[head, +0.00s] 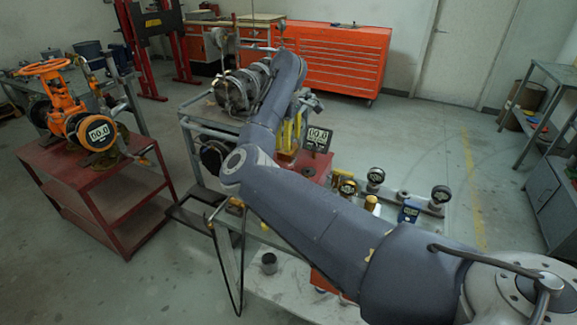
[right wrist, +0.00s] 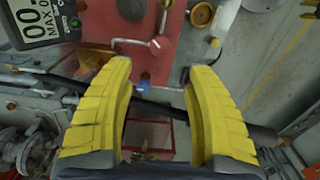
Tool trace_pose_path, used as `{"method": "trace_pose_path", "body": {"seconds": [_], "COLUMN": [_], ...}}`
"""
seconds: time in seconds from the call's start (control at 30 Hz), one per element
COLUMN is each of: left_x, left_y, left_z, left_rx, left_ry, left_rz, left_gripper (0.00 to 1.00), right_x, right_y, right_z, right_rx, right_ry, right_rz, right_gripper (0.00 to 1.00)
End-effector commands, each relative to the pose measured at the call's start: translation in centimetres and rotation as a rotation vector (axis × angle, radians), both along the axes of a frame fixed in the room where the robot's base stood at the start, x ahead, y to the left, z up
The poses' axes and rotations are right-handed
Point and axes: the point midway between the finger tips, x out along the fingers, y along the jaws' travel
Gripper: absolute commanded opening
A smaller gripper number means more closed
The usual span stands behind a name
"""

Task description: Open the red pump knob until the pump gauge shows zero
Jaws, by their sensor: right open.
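A red knob (right wrist: 160,45) on a bent metal rod shows on top of the red pump (right wrist: 185,20) in the right wrist view. My right gripper (right wrist: 159,72) is open, with its yellow fingers apart and nothing held between them. The knob lies just beyond the fingertips, between their lines. The pump gauge (head: 318,138) stands beside my right gripper (head: 292,133) in the head view and appears to read 00.0. The gauge (right wrist: 37,20) is cut off at the top left of the right wrist view. In the head view my arm hides the knob. My left gripper is out of view.
Several small gauges and fittings, including a black gauge (head: 375,175), sit right of the pump. A dark rod (right wrist: 165,112) crosses below the fingers.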

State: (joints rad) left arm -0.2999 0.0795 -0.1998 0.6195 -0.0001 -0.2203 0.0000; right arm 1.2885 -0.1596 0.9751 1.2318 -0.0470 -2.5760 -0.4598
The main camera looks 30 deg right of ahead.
Motion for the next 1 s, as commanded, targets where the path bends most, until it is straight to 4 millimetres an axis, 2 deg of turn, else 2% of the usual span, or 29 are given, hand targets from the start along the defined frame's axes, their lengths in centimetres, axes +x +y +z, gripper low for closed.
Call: {"method": "trace_pose_path", "body": {"seconds": [0.03, 0.2, 0.5, 0.7, 1.0], "left_x": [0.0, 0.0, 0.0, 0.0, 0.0], "left_y": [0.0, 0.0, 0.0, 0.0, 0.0], "left_z": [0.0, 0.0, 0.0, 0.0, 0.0], "left_rx": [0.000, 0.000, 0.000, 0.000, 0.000], "left_ry": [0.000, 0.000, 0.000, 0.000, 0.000], "left_rz": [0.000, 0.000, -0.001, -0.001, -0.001], "left_gripper": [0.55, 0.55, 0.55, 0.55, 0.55], "right_x": [-0.1, -0.1, -0.1, 0.0, 0.0], "right_y": [-0.1, 0.0, -0.1, 0.0, 0.0], "right_z": [-1.1, -4.2, -8.5, -10.1, -10.7], "right_rx": [-0.001, -0.001, -0.003, -0.001, -0.001], "right_ry": [0.003, 0.004, 0.002, 0.001, 0.000], "right_rz": [-0.001, 0.000, 0.000, 0.000, 0.000], "right_gripper": [0.55, 0.55, 0.55, 0.55, 0.55]}}
